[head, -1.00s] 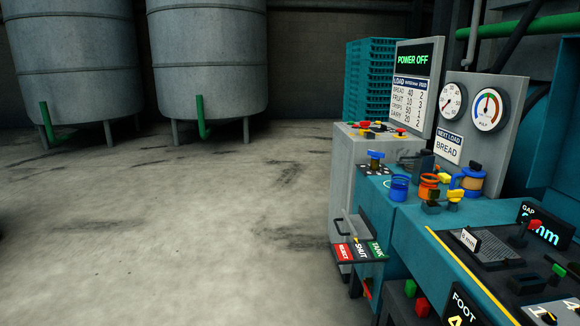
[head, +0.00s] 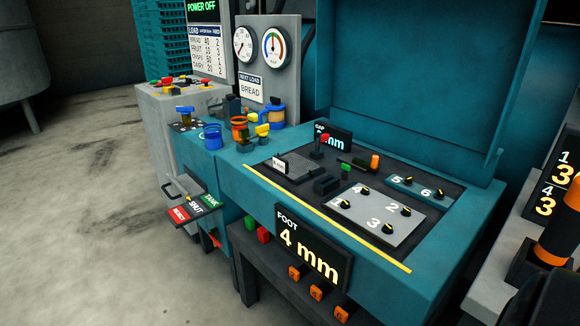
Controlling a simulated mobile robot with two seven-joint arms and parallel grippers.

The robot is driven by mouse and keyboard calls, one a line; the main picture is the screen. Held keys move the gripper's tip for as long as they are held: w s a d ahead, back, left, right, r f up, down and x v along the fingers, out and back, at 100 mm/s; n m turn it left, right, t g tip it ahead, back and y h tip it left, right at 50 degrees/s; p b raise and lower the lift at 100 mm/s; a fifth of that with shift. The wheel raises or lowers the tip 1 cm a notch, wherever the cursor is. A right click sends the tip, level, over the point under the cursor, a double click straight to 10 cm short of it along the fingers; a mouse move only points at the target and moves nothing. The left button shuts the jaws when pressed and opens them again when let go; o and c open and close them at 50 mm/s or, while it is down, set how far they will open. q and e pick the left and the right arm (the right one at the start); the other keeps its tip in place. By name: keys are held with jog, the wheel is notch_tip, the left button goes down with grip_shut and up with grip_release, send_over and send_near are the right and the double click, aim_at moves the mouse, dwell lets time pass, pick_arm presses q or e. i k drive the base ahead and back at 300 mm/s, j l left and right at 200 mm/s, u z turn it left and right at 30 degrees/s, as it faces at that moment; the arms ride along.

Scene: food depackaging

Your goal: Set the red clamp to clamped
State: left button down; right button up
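A small red-topped lever (head: 325,139) stands on the dark panel of the teal machine, in front of the gap display. It looks like the red clamp, but I cannot tell for sure, and its setting is too small to read. A red knob (head: 263,235) and a green knob (head: 249,222) sit low on the machine's front, left of the foot display (head: 313,250), which reads 4 mm. Neither of my grippers is in view.
A grey plate with numbered knobs (head: 378,213) lies on the panel. The power display (head: 202,8) reads POWER OFF. Open concrete floor (head: 80,230) lies left.

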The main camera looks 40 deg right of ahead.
aim_at(321, 139)
jog(key=z, duration=2.15)
jog(key=i+j+z, duration=0.15)
jog(key=j+z, duration=0.25)
jog(key=j, duration=0.2)
jog(key=i+j+z, duration=0.1)
jog(key=j+z, duration=0.25)
jog(key=j, duration=0.3)
jog(key=j+z, duration=0.4)
jog(key=j, duration=0.7)
jog(key=k+j, duration=0.1)
jog(key=j, duration=0.35)
